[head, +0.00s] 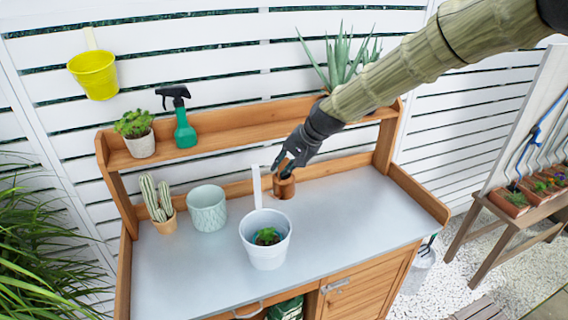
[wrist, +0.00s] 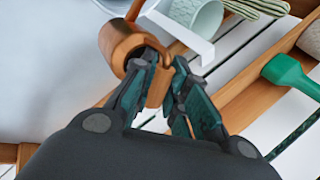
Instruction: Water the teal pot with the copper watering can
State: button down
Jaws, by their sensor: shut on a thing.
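The copper watering can (head: 284,188) is small and partly hidden by my gripper (head: 288,166), which is shut on it behind the white-blue pot. In the wrist view the can (wrist: 118,42) shows at and between the fingertips of my gripper (wrist: 165,72). I cannot tell whether the can touches the bench. A pale teal patterned pot (head: 207,212) stands to the left of the can; no plant shows above its rim. It also shows in the wrist view (wrist: 197,14). A white-blue pot (head: 266,250) with a small green plant (head: 267,236) stands nearer the front.
A white upright strip (head: 256,187) rises at the white-blue pot. A potted cactus (head: 157,200) stands at the left. The raised shelf (head: 180,153) holds a green spray bottle (head: 185,130) and plants. The grey benchtop (head: 350,225) is clear at right.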

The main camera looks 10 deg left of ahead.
jog(key=w+f, duration=0.2)
jog(key=shift+w+a+f+b, duration=0.1)
jog(key=shift+w+f+b, duration=0.2)
jog(key=shift+w+f, duration=0.1)
jog(key=shift+s+r, duration=0.15)
jog(key=shift+s, duration=0.65)
jog(key=shift+w+f+b, duration=0.4)
jog(key=shift+w+f, duration=0.1)
jog(key=shift+f, duration=0.2)
jog(key=shift+s, duration=0.3)
jog(key=shift+w+f+b, duration=0.1)
jog(key=shift+f+b, duration=0.15)
jog(key=shift+b, duration=0.2)
jog(key=shift+s+r+t+b, duration=0.25)
jog(key=shift+r+t+b, duration=0.05)
jog(key=shift+r+b, duration=0.1)
jog(key=shift+r+b, duration=0.1)
jog(key=shift+b, duration=0.25)
